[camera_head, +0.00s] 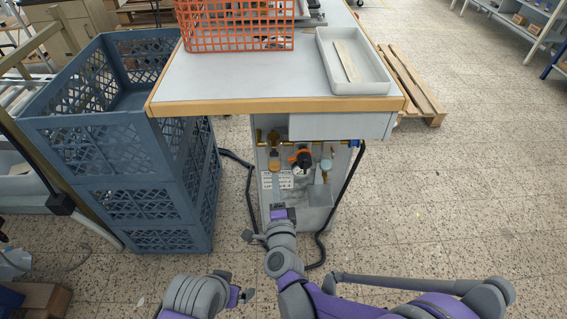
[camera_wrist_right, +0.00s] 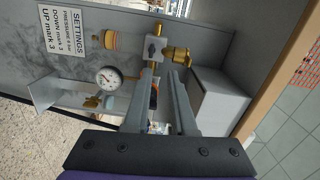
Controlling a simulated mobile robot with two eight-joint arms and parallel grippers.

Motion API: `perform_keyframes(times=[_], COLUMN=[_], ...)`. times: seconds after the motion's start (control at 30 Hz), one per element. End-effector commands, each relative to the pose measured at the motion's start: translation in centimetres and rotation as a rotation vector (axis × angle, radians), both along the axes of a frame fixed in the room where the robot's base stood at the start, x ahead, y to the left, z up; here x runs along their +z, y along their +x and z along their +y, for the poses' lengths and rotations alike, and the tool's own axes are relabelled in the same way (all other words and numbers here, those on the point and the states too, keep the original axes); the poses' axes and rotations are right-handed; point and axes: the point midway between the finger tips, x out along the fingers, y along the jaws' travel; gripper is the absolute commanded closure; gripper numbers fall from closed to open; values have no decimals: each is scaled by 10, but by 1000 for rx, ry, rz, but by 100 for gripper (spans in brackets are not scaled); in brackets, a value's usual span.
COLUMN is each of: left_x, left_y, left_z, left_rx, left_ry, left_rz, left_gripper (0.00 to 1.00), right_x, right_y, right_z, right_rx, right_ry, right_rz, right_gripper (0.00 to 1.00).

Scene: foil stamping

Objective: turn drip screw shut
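The air unit hangs inside the grey cabinet under the table. In the head view it shows an amber bowl (camera_head: 274,164), an orange-topped regulator (camera_head: 300,156) and a clear bowl unit (camera_head: 325,166) at its right. I cannot pick out the drip screw itself. My right gripper (camera_head: 278,195) is low in front of the unit; it also shows in the right wrist view (camera_wrist_right: 162,85). Its two fingers are apart, and the orange and black knob (camera_wrist_right: 153,97) shows in the gap behind them. I see nothing gripped. My left gripper (camera_head: 246,295) is low at the bottom, its fingers unclear.
A pressure gauge (camera_wrist_right: 109,77) and a settings sign (camera_wrist_right: 68,32) are beside the fingers. Blue-grey crates (camera_head: 130,160) stand left of the cabinet. The table (camera_head: 230,80) overhangs it, with an orange basket (camera_head: 235,25) and a white tray (camera_head: 360,88). Black hoses flank the cabinet.

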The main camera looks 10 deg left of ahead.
Motion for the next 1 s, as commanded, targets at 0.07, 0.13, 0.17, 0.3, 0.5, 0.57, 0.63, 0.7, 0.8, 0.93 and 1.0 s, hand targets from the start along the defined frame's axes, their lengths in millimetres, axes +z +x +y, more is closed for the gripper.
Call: perform_keyframes(times=[0.07,0.13,0.17,0.3,0.5,0.57,0.63,0.7,0.8,0.93,1.0], left_x=[-10,-12,-12,-13,-19,-21,-22,-24,-26,-27,-27], left_y=[1,2,2,2,3,3,3,3,4,4,4], left_z=[0,0,0,0,0,0,0,0,0,0,0], left_rx=[0,0,0,0,0,0,0,0,0,0,0], left_ry=[0,0,0,0,0,0,0,0,0,0,0], left_rz=[3,4,4,4,5,6,6,7,7,7,7], left_gripper=[0,0,0,0,0,0,0,0,0,0,0], right_x=[-17,-22,-23,-22,-23,-23,-23,-23,-22,-22,-22], right_y=[1,1,2,16,52,63,75,85,96,103,105], right_z=[7,9,9,12,23,26,29,32,35,38,38], right_rx=[-23,-35,-39,-43,-42,-42,-42,-42,-41,-40,-40], right_ry=[50,73,78,82,80,79,78,79,78,78,78], right_rz=[4,6,6,6,6,6,6,6,6,6,6], right_gripper=[76,76,76,76,76,76,76,76,76,76,76])
